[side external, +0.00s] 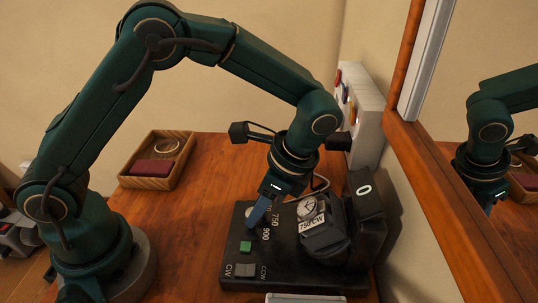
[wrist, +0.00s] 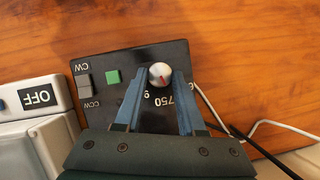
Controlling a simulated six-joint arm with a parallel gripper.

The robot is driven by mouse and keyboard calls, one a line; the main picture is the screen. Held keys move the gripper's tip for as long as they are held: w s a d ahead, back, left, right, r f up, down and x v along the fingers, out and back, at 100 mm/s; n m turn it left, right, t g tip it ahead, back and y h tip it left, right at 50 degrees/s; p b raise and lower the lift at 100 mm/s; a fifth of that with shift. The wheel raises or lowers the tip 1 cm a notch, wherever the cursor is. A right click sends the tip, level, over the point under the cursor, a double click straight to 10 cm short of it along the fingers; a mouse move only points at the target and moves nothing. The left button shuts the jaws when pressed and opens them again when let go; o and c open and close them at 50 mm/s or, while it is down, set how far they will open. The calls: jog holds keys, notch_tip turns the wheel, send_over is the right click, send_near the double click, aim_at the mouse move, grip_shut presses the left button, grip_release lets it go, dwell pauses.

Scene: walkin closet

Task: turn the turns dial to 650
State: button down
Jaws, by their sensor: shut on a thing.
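The turns dial is a small silver knob with a red pointer line (wrist: 160,72) on the black winder box (wrist: 131,60). In the wrist view its red line points toward the bottom of the picture, near the printed 750. My gripper (wrist: 161,78) has one blue finger on each side of the knob and is shut on it. In the side view my gripper (side external: 254,214) reaches down to the box (side external: 232,262); the knob is mostly hidden there. The numbers 750 and 900 show beside the finger; 650 is not clearly readable.
A green button (side external: 246,247) and a CW/CCW switch (side external: 244,270) are on the box. A watch (side external: 307,208) and a "750 CW" tag (side external: 312,226) are beside my gripper. A wooden tray (side external: 156,172) stands behind. A mirror (side external: 500,210) borders the right.

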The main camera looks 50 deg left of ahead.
jog(key=n, duration=0.2)
jog(key=n+g+h, duration=0.1)
jog(key=n, duration=0.2)
jog(key=shift+w+a+h, duration=0.1)
jog(key=shift+w+h, duration=0.1)
jog(key=shift+h, duration=0.1)
jog(key=shift+n+g, duration=0.3)
jog(key=c, duration=0.5)
grip_release()
jog(key=shift+v, duration=2.6)
jog(key=shift+a, duration=0.1)
